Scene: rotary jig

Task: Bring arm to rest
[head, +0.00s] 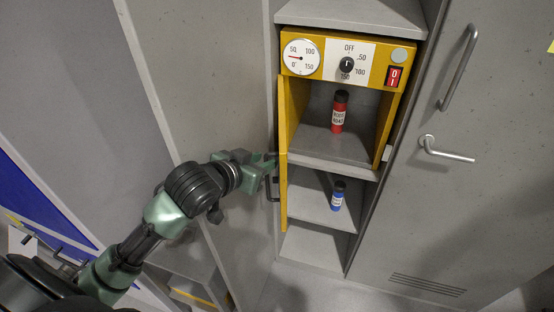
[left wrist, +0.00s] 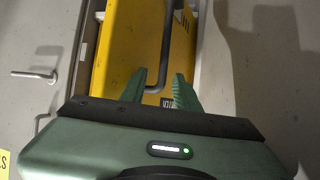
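My left gripper (head: 270,165) is beside the outer face of a yellow door (head: 284,190), which stands open, nearly edge-on, at the left of a yellow cabinet (head: 316,80). In the left wrist view the two green fingers (left wrist: 159,90) are apart. The dark door handle (left wrist: 162,62) lies just beyond and partly between them; I cannot tell whether they touch it. The handle also shows below the gripper in the head view (head: 269,188). My right gripper is not in view.
A red bottle (head: 339,112) stands inside the cabinet and a blue one (head: 337,197) on the shelf below. A dial (head: 346,65), gauge (head: 301,57) and red switch (head: 394,76) are on the front panel. A grey door with a lever handle (head: 446,152) stands right.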

